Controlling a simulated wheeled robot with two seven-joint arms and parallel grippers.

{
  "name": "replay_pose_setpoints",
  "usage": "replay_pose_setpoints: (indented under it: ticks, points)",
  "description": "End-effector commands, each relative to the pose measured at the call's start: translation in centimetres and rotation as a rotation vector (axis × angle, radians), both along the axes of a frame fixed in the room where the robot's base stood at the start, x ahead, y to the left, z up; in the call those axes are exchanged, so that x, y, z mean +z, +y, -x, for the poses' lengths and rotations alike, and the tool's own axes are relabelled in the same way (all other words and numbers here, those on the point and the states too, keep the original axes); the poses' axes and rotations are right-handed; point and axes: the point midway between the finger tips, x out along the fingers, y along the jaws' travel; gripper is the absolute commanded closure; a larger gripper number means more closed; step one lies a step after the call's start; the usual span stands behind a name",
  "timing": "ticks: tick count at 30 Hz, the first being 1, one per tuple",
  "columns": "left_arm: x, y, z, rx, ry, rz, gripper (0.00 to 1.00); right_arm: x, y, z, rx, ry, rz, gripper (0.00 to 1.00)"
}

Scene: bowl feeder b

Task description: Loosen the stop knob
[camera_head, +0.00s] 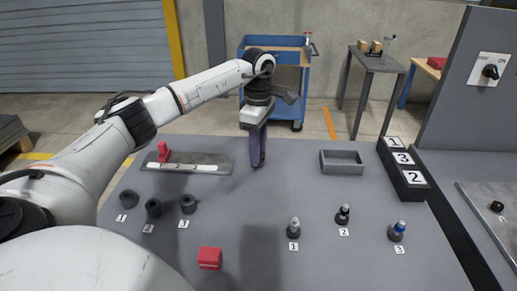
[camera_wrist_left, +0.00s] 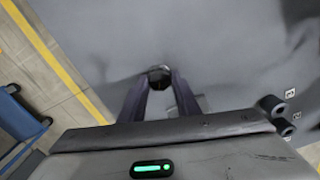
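In the head view my left gripper (camera_head: 258,160) points down at the table, just right of the grey plate's end. In the left wrist view its two fingers (camera_wrist_left: 161,80) stand apart, with a dark round thing (camera_wrist_left: 158,71) between the tips. I cannot tell whether they touch it, nor whether it is the stop knob. In the head view the gripper hides that spot. A grey plate (camera_head: 210,160) with a red upright piece (camera_head: 163,152) lies left of the gripper. A black knob (camera_head: 497,206) sits on the panel at far right. My right gripper is not in view.
Dark rings (camera_head: 154,208) stand at the left by number labels. A red block (camera_head: 210,258) is at the front. Several small knobbed pins (camera_head: 343,215) stand front right. A grey open tray (camera_head: 342,162) is at back right. The table's middle is clear.

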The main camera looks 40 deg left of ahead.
Motion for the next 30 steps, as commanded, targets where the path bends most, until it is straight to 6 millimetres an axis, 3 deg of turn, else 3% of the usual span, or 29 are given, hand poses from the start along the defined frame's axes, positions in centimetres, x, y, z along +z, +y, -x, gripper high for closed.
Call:
replay_pose_setpoints:
  ticks: [1, 4, 17, 30]
  points:
    - [0.0, 0.0, 0.0, 0.000, 0.000, 0.000, 0.80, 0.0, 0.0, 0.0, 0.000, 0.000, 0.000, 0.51]
    - [0.0, 0.0, 0.0, 0.000, 0.000, 0.000, 0.94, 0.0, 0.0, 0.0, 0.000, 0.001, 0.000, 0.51]
    - [0.2, -0.1, 0.0, 0.100, 0.001, 0.000, 0.94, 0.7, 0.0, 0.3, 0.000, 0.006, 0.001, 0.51]
    - [0.2, -0.1, 0.0, 0.478, 0.000, 0.001, 0.94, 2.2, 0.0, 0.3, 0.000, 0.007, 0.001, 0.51]
